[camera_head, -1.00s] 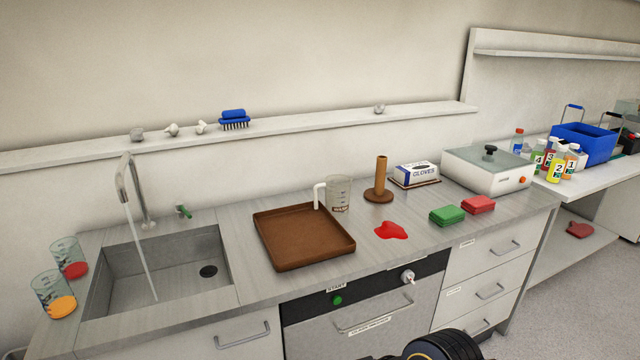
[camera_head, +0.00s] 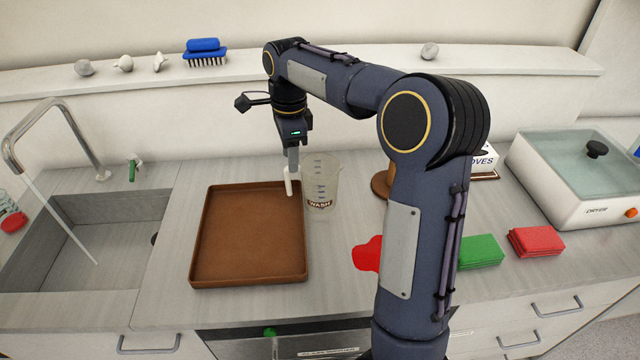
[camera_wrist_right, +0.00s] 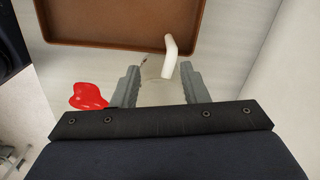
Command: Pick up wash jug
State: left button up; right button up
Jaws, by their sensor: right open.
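The wash jug (camera_head: 323,187) is a clear grey beaker with a "WASH" label and a white handle on its left side. It stands upright on the counter just right of the brown tray (camera_head: 200,240). My right gripper (camera_head: 291,170) points down at the handle side of the jug. In the right wrist view the white handle (camera_wrist_right: 169,55) shows between the open fingers of the gripper (camera_wrist_right: 160,85), near their tips. The jug's body is faint there and partly hidden by the gripper. I cannot tell whether a finger touches the handle. My left gripper is not in view.
A red spill (camera_head: 367,254) lies on the counter right of the tray. A sink (camera_head: 70,240) with running water is at left. My right arm hides part of the counter.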

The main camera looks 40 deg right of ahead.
aim_at(286, 170)
jog(key=shift+w+f+m, duration=0.25)
jog(key=shift+w+m, duration=0.25)
jog(key=shift+w, duration=0.1)
jog(key=shift+w+f, duration=0.15)
jog(key=shift+f, duration=0.1)
jog(key=f, duration=0.7)
jog(key=shift+w+a+f+p, duration=0.15)
jog(key=shift+w+a+p, duration=0.05)
jog(key=shift+p, duration=0.1)
grip_shut()
